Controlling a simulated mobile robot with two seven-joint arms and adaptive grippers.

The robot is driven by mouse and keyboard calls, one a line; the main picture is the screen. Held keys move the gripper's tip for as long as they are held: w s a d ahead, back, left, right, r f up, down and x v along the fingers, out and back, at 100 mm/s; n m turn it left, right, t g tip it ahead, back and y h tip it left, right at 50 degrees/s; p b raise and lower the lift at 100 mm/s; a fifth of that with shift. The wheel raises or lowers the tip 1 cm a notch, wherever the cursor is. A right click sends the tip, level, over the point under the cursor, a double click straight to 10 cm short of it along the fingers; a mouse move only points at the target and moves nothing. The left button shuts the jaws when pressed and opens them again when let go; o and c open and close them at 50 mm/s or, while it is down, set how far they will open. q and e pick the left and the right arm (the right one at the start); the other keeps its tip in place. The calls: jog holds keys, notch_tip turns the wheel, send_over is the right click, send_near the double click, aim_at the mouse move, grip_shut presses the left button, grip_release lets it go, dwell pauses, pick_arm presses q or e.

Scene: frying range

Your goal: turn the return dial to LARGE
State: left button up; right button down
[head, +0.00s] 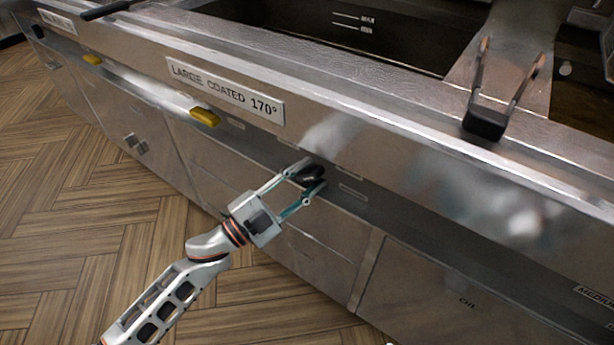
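The return dial (314,174) is a black knob on the recessed steel front panel, below and right of the "LARGE COATED 170°" label (225,90). My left gripper (311,178) reaches it from the lower left, with one finger on each side. The fingers are partly closed and appear to touch the knob, which they partly cover. Which way its pointer faces cannot be made out. A small plate (352,191) sits right of the knob; its lettering is unreadable. My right gripper is not in view.
A yellow handle (205,117) sticks out left of the dial, and another yellow handle (92,59) is farther left. A black-gripped basket handle (485,122) overhangs the top edge at right. Cabinet doors (455,295) lie below. The wooden floor (80,240) at left is clear.

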pick_arm(q)
grip_shut()
